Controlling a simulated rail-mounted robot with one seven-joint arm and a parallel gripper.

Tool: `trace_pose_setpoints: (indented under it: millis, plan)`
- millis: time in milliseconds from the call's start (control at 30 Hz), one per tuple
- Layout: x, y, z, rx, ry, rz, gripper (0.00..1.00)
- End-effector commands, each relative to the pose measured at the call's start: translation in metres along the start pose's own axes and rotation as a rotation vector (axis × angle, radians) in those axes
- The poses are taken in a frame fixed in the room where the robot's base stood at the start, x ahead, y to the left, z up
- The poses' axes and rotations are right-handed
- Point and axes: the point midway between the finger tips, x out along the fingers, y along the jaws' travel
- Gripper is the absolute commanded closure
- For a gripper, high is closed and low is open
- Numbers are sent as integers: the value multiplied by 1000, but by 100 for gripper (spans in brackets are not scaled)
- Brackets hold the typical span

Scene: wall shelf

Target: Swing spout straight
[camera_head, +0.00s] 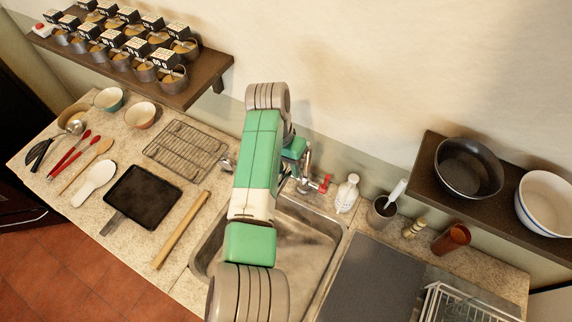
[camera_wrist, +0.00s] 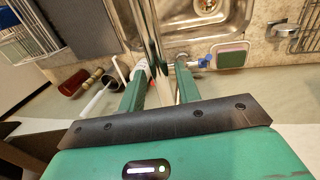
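The chrome faucet spout (camera_wrist: 152,38) runs down the middle of the wrist view, with its far end cut off by the top edge. My gripper (camera_wrist: 159,75) is open, with its green fingers apart and the spout showing between them. I cannot tell whether either finger touches it. In the head view my gripper (camera_head: 295,148) is beside the chrome faucet (camera_head: 308,158) behind the sink (camera_head: 300,245), and my arm hides much of the spout and basin. The faucet has a red handle (camera_head: 325,184) on its right; a blue handle (camera_wrist: 206,60) shows in the wrist view.
A white soap bottle (camera_head: 347,194) stands close right of the faucet. A dark cup with a brush (camera_head: 381,212) is farther right. The right shelf (camera_head: 430,185) holds a pan and a bowl. A sponge (camera_wrist: 232,56) lies near the blue handle. A wire rack (camera_head: 185,150) is left.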

Motion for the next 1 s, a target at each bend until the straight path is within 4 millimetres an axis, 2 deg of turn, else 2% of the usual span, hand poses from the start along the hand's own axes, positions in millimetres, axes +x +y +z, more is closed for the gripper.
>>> trace_pose_setpoints:
  millis: [333,700,800,1000]
  plan:
    - [-3,0,0,0,1,0,59]
    - [-68,0,-1,0,3,-1,59]
    - [-76,0,0,0,1,0,59]
    - [-78,0,0,0,0,0,59]
